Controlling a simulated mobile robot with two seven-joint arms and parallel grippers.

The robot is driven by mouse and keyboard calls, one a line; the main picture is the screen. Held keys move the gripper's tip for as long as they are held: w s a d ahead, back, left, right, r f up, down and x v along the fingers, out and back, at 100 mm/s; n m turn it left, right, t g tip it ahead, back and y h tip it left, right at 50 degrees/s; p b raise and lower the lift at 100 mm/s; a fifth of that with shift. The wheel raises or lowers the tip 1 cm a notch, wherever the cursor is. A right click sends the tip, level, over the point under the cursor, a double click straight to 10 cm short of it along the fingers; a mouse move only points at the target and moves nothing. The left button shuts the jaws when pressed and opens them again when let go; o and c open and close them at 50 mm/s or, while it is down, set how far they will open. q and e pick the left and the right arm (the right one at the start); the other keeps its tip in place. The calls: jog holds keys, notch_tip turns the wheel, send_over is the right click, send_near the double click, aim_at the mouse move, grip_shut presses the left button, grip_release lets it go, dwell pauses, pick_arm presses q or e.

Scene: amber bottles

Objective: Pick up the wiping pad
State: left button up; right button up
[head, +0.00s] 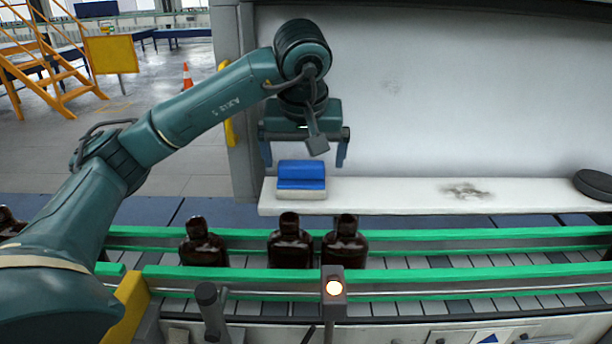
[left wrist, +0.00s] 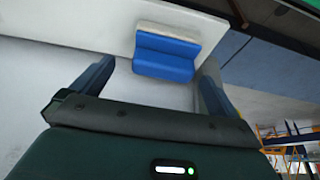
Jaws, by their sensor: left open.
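The wiping pad (head: 301,178) is a blue block with a pale layer underneath. It rests near the left end of a white shelf (head: 400,196) behind the conveyor. My left gripper (head: 303,162) is open and empty, just above the pad, with one finger to each side of it. In the left wrist view the pad (left wrist: 166,55) shows ahead of the open fingers (left wrist: 152,75), apart from them. My right gripper is in neither view.
A dark smudge (head: 465,190) marks the shelf, and a black round object (head: 594,184) lies at its right end. Several amber bottles (head: 290,243) stand on the conveyor between green rails (head: 450,274). A white panel (head: 460,90) rises behind the shelf. The shelf between pad and smudge is clear.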

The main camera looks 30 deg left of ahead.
aim_at(301, 163)
pick_arm(q)
jog(key=shift+w+a+f, duration=0.1)
jog(key=shift+a+f, duration=0.1)
jog(key=shift+f, duration=0.3)
jog(key=x, duration=0.1)
jog(key=p+x, duration=0.1)
jog(key=x, duration=0.1)
jog(key=shift+w+a+f, duration=0.1)
jog(key=shift+a+f, duration=0.15)
jog(key=shift+a, duration=0.05)
jog(key=shift+w+f, duration=0.2)
jog(key=shift+f, duration=0.15)
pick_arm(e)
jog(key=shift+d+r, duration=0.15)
pick_arm(q)
jog(key=shift+c, duration=0.8)
jog(key=c, duration=0.9)
jog(key=shift+o, duration=0.2)
